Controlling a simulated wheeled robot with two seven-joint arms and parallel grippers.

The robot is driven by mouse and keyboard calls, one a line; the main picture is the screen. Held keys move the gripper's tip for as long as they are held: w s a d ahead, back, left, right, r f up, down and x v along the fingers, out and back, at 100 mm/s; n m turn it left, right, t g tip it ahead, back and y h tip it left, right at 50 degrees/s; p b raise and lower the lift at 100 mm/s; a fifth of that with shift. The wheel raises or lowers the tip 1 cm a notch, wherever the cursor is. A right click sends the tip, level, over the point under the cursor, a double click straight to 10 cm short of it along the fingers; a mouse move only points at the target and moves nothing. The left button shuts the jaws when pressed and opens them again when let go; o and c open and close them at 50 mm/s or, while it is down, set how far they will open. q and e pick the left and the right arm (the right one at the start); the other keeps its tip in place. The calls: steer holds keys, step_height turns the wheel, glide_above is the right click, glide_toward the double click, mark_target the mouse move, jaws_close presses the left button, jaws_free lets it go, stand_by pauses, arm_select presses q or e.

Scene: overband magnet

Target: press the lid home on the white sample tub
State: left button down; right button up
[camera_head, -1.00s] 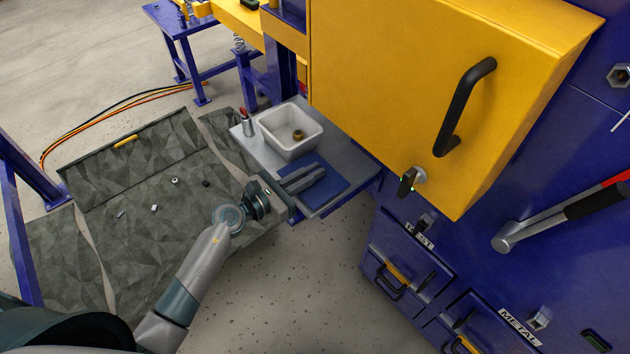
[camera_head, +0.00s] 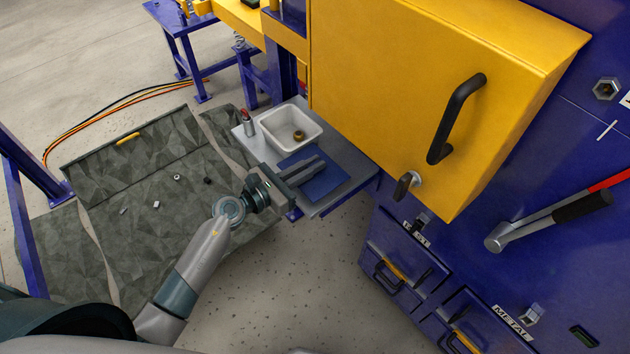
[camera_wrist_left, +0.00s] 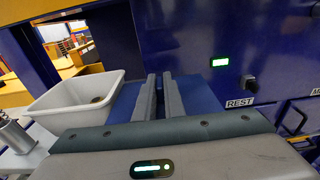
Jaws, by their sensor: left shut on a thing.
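An open white square tub (camera_head: 291,128) stands on the grey shelf, with a small brass-coloured round piece (camera_head: 298,135) inside. It also shows at the left in the left wrist view (camera_wrist_left: 70,103). I cannot make out a lid on it. My left gripper (camera_head: 321,163) is just in front of the tub, over a flat blue square (camera_head: 325,186) on the shelf. Its two long grey fingers (camera_wrist_left: 159,92) are close together with a narrow gap. What they hold is hidden or too small to tell. My right gripper is not in view.
A red-tipped silver cylinder (camera_head: 248,123) stands left of the tub. The yellow cabinet (camera_head: 400,90) with a black handle rises close on the right. Small metal pieces lie on the grey mat (camera_head: 150,245). A hammer (camera_head: 550,220) is at the far right.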

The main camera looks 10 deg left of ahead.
arm_select(q)
steer(key=shift+r, duration=0.35)
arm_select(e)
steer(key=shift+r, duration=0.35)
arm_select(q)
steer(key=shift+s+r, duration=0.1)
steer(key=shift+s, duration=0.15)
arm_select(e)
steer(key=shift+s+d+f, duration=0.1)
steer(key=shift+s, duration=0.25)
arm_select(q)
steer(key=shift+s+a+r+p, duration=0.15)
steer(key=shift+s+r+p, duration=0.2)
steer(key=shift+s, duration=0.2)
steer(key=shift+r, duration=0.2)
steer(key=shift+w+a, duration=0.25)
steer(key=shift+w, duration=0.15)
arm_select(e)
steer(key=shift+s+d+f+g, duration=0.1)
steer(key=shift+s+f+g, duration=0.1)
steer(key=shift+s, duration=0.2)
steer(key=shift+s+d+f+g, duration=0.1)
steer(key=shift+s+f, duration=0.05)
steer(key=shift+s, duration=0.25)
arm_select(q)
steer(key=shift+w+a+r+p, duration=0.1)
steer(key=shift+a+r+p, duration=0.1)
steer(key=shift+p, duration=0.1)
